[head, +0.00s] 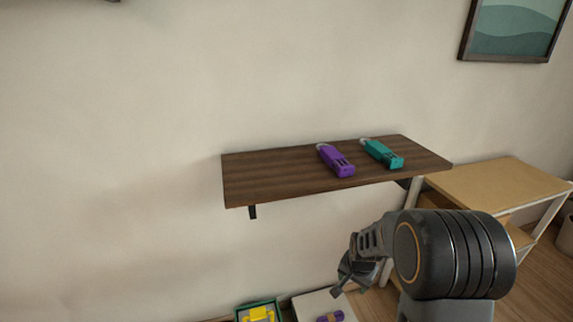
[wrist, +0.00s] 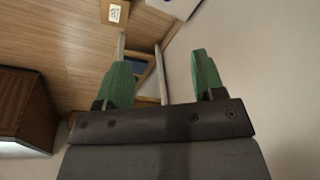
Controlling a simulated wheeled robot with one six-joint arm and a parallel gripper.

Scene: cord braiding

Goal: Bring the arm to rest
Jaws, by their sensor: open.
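My gripper (wrist: 160,78) shows in the wrist view with its two green fingers spread wide apart and nothing between them. In the head view my gripper (head: 345,283) hangs in front of and below the wall shelf, at the end of my bent arm. It touches nothing that I can see. Its fingertips are small and partly turned away in the head view.
A dark wooden wall shelf (head: 275,175) holds a purple tool (head: 337,161) and a teal tool (head: 383,154). A light wooden table (head: 500,184) stands at the right. Below are a green box with a yellow thing (head: 258,314) and a purple item (head: 329,316) on a white surface.

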